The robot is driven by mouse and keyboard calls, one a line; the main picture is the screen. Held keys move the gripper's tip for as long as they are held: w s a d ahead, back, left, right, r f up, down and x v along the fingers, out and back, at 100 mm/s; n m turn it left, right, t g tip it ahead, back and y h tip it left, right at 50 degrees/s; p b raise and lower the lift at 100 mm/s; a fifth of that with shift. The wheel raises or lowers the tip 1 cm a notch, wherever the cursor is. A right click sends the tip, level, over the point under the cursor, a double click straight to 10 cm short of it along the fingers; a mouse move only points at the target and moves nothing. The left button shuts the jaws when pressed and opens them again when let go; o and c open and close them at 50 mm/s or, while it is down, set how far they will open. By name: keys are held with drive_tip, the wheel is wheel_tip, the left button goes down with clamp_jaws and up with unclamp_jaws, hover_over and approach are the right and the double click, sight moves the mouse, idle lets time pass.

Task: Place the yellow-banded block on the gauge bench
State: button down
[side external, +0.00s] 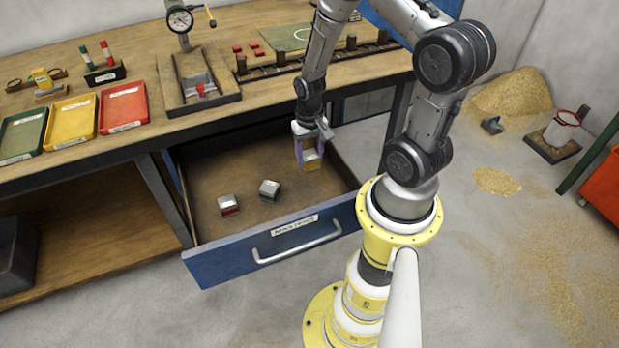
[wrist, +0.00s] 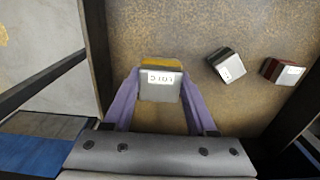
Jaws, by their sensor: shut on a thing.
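The yellow-banded block (wrist: 160,86) is silver with a yellow band and a printed label in the wrist view. My gripper (wrist: 159,90) is shut on it, one purple finger on each side. In the side view my gripper (side external: 309,160) reaches down inside the right part of the open drawer, and the block (side external: 312,155) shows between its fingers. I cannot tell whether the block touches the drawer floor. A dial gauge (side external: 180,19) on a post stands on a dark base plate (side external: 221,101) on the wooden workbench, above and left of the drawer.
A red-banded block (side external: 228,205) and a dark green-grey block (side external: 269,190) lie in the blue-fronted drawer (side external: 215,263). Green, yellow and red trays (side external: 123,107) sit at the bench's left. A slotted rack (side external: 310,62) stands right of the gauge. The drawer walls surround my gripper.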

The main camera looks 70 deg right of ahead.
drive_tip(key=shift+w+f, duration=0.1)
drive_tip(key=shift+f, duration=3.45)
drive_tip(key=shift+f, duration=0.2)
drive_tip(key=shift+c, duration=1)
unclamp_jaws()
